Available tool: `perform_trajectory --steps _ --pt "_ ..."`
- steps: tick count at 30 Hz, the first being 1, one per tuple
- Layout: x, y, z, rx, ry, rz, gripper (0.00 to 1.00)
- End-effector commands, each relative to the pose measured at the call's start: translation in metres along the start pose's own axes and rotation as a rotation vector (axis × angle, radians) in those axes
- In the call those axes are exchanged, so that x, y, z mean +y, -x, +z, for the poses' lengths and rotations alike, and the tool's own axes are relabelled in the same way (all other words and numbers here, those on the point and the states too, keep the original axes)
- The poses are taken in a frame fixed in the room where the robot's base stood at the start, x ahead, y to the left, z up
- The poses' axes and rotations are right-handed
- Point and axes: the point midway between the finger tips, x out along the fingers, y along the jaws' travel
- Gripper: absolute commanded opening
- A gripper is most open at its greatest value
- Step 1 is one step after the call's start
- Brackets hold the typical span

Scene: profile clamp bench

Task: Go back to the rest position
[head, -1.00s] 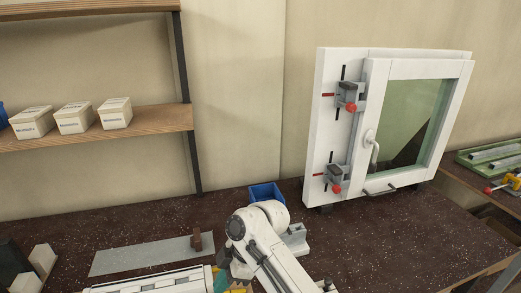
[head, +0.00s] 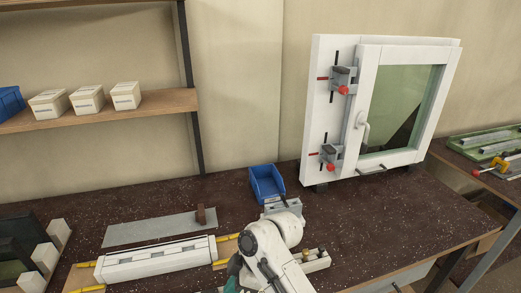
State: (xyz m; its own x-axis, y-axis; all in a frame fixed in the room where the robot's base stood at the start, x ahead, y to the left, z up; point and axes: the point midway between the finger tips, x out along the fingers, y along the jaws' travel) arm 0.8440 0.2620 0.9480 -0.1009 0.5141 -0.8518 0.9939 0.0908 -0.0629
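My arm comes up from the bottom edge of the head view, its white joint bent over the front of the bench (head: 390,225). My gripper is not visible; it is either hidden behind the arm or below the picture edge. A white window frame (head: 312,110) with a green pane stands upright at the back right of the bench. Two grey clamps with red knobs, an upper one (head: 342,78) and a lower one (head: 329,154), sit on its left side. A white profile (head: 155,258) lies across yellow-ended supports at the front left.
A blue bin (head: 267,183) stands behind my arm. A grey metal strip (head: 150,230) with a brown block lies behind the profile. A shelf (head: 110,110) holds three white boxes.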

Motion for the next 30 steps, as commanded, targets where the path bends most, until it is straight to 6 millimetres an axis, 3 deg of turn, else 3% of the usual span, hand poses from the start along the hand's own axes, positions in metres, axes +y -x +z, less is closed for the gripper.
perform_trajectory --steps 8,14,20,24,30 --pt "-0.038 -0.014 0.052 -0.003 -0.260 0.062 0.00" --pt "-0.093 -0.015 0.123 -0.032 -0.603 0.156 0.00" --pt "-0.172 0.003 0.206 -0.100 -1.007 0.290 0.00" --pt "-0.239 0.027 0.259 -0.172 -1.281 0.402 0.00" --pt "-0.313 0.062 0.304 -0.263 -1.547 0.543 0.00"
